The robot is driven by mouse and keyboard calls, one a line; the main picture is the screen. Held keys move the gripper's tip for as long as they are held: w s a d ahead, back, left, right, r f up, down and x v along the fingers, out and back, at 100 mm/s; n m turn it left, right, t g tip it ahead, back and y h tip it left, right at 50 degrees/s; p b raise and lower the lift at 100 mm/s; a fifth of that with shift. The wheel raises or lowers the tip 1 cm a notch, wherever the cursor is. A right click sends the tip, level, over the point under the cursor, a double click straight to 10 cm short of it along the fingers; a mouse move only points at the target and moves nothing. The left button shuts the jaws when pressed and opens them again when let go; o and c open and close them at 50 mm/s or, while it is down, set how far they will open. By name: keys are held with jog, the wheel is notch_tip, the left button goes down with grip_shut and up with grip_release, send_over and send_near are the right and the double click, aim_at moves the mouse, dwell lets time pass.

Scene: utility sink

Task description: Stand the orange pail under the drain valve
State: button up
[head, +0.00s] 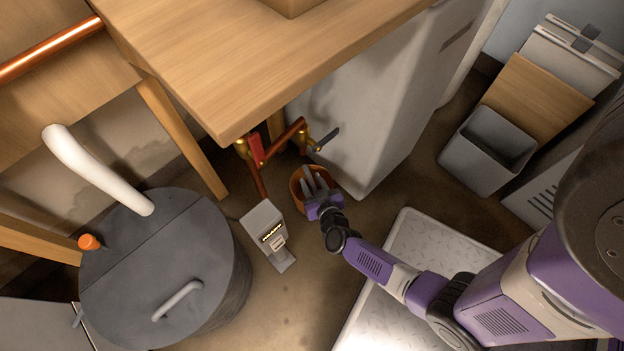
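The orange pail (296,187) stands on the floor at the foot of the tall light-grey cabinet, below the pipework. My gripper (316,181) is over the pail and hides much of its inside and right side. Its grey fingers reach across the pail's mouth. I cannot tell whether they are apart or closed on the rim. Copper and brass pipework comes out by the cabinet, with a brass valve with a grey lever (325,140) and a red-handled valve (256,149). The pail appears close below the grey-lever valve, but the exact alignment is unclear.
A wooden table (230,60) overhangs the pipework. A small grey box device (265,226) stands left of the pail. A large grey lidded drum (160,270) is at left. A metal tread plate (415,255) lies beneath my arm. A grey bin (487,150) is at right.

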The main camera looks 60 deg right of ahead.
jog(key=shift+r, duration=0.1)
jog(key=shift+r, duration=0.2)
jog(key=p+v, duration=0.6)
jog(key=v, duration=0.6)
jog(key=s+a+r+n+t+y, duration=0.1)
jog(key=s+a+r+n+y, duration=0.1)
jog(key=r, duration=1)
jog(key=s+a+r+n+t+y, duration=0.1)
jog(key=s+a+r+n+y, duration=0.2)
jog(key=r, duration=1)
jog(key=s+a+r+n+t+y, duration=0.2)
jog(key=s+a+r, duration=0.3)
jog(key=r, duration=0.7)
jog(key=shift+a+r+n+y, duration=0.4)
jog(key=shift+a+y, duration=0.4)
jog(key=shift+a, duration=0.1)
jog(key=shift+r, duration=0.1)
